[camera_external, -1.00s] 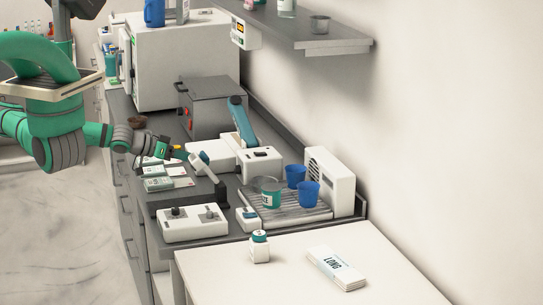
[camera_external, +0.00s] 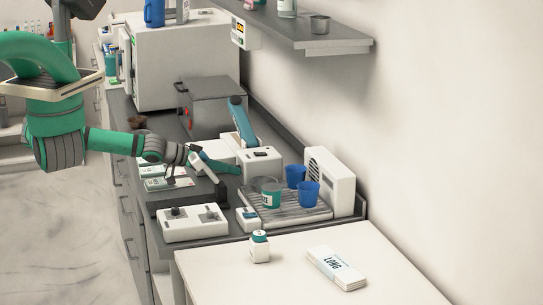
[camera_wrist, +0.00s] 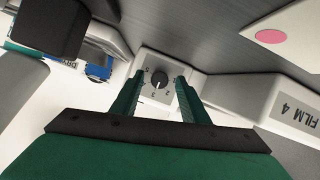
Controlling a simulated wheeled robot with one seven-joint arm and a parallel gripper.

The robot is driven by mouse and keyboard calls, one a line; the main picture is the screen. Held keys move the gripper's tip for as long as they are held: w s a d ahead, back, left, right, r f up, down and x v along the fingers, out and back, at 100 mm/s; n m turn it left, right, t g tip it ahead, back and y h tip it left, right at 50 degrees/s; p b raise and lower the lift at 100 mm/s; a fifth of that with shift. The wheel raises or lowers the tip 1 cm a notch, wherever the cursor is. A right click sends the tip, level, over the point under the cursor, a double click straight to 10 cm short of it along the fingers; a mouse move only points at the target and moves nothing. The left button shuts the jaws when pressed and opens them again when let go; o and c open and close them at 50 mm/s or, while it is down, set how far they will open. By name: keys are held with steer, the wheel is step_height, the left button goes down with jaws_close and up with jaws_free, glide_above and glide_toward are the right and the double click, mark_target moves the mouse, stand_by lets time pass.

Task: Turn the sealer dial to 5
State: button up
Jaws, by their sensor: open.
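In the external view my gripper (camera_external: 222,166) is at the white sealer (camera_external: 262,162) with a blue lever, low over the counter.
A white body labelled FILM 4 (camera_wrist: 296,106) is right of my fingers in the wrist view. A tray (camera_external: 270,217) with two blue cups (camera_external: 308,194) and a green-labelled tin (camera_external: 271,195) stands nearby. A white two-knob unit (camera_external: 192,223) is in front.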

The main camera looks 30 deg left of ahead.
jaws_close()
steer(key=shift+s+m+t+y, duration=0.1)
steer(key=shift+m+t+y, duration=0.4)
steer(key=shift+m, duration=0.5)
jaws_free()
steer(key=v, duration=1)
steer(key=shift+s+a+r, duration=0.15)
steer(key=shift+s+a, duration=0.05)
steer(key=shift+s, duration=0.05)
